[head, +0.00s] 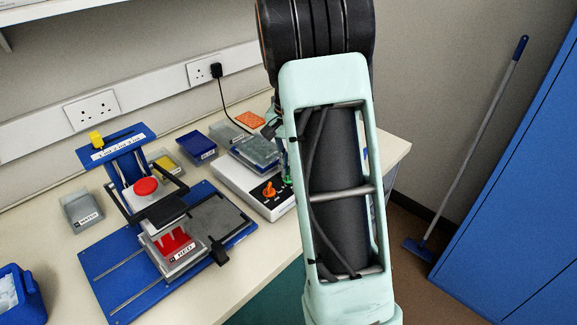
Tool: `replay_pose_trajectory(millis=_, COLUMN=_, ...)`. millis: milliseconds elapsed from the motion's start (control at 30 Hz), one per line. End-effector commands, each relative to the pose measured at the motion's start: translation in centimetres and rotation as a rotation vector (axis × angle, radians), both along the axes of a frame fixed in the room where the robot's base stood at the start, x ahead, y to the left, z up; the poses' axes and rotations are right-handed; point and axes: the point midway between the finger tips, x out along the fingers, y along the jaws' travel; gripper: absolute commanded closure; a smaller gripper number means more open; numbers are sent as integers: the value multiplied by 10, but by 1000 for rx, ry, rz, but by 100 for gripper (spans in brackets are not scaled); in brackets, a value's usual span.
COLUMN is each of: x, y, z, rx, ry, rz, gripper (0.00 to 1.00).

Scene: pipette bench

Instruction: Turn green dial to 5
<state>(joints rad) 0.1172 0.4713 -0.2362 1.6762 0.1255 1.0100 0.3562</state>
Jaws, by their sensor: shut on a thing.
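The green dial (288,180) shows as a small sliver on the front panel of a white bench device (229,184), just right of an orange dial (269,190). My gripper (285,170) is mostly hidden behind my arm; only a dark edge of it shows, coming down at the green dial. It is shut on the green dial. The dial's scale and the number it points to are hidden or too small to read.
A grey-lidded rack (256,152) sits on the device. Blue (197,147) and grey (82,212) boxes stand around. The bench's front edge is clear.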

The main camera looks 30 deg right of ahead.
Motion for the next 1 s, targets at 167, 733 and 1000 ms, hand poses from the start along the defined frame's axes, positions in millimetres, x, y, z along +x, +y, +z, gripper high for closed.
replay_pose_trajectory(millis=167, x=1, y=0, z=2, rx=-1, ry=-4, rz=-110, gripper=100)
replay_pose_trajectory(millis=733, x=1, y=-1, z=1, rx=-2, ry=-6, rz=-226, gripper=100)
replay_pose_trajectory(millis=1000, x=1, y=-1, z=2, rx=-2, ry=-6, rz=-226, gripper=90)
